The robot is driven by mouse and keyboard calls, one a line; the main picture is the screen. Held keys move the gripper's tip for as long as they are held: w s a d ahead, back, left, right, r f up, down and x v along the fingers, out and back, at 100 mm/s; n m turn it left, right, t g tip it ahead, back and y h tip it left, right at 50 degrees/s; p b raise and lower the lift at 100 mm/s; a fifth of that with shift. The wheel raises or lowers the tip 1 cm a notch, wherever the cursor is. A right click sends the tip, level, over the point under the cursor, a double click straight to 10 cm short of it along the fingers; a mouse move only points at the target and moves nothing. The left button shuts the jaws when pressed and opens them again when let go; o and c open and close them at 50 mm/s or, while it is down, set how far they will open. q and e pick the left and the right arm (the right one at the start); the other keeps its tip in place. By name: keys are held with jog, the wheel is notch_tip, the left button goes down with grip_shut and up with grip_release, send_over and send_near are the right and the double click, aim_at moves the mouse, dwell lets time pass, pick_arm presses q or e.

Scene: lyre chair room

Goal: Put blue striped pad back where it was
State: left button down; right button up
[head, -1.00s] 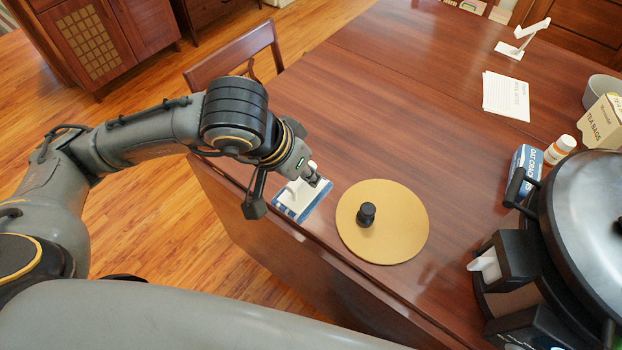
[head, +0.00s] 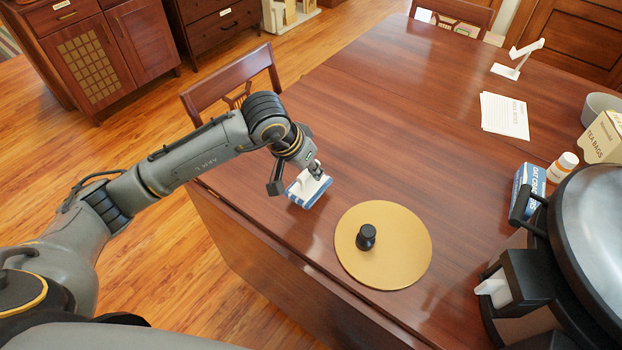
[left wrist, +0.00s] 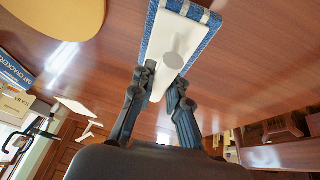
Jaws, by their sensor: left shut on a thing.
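The blue striped pad (head: 307,190) has a white back with a white knob and a blue-and-white striped edge. In the head view it is over the table's left edge area, left of the gold disc, and looks tilted. My left gripper (head: 316,172) is shut on it. In the left wrist view the pad (left wrist: 170,28) extends out from between the fingers of my left gripper (left wrist: 160,84), with its white back and round knob facing the camera. Whether its underside touches the table is hard to tell. My right gripper is not in view.
A gold disc (head: 405,258) with a black knob lies on the table (head: 390,130). Papers (head: 505,115) and a white stand lie farther back. The table's middle is clear.

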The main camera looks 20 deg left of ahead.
pick_arm(q)
jog(key=shift+f, duration=1.3)
jog(key=shift+f+b, duration=0.15)
jog(key=shift+b, duration=0.2)
jog(key=c, duration=1.3)
grip_release()
jog(key=shift+s, duration=0.1)
jog(key=shift+r+p, duration=0.3)
jog(key=shift+p, duration=0.1)
jog(key=b+v, duration=0.1)
jog(key=v, duration=1)
jog(key=shift+s+a+r, duration=0.1)
jog(key=shift+s+r, duration=0.05)
jog(key=shift+r, duration=0.25)
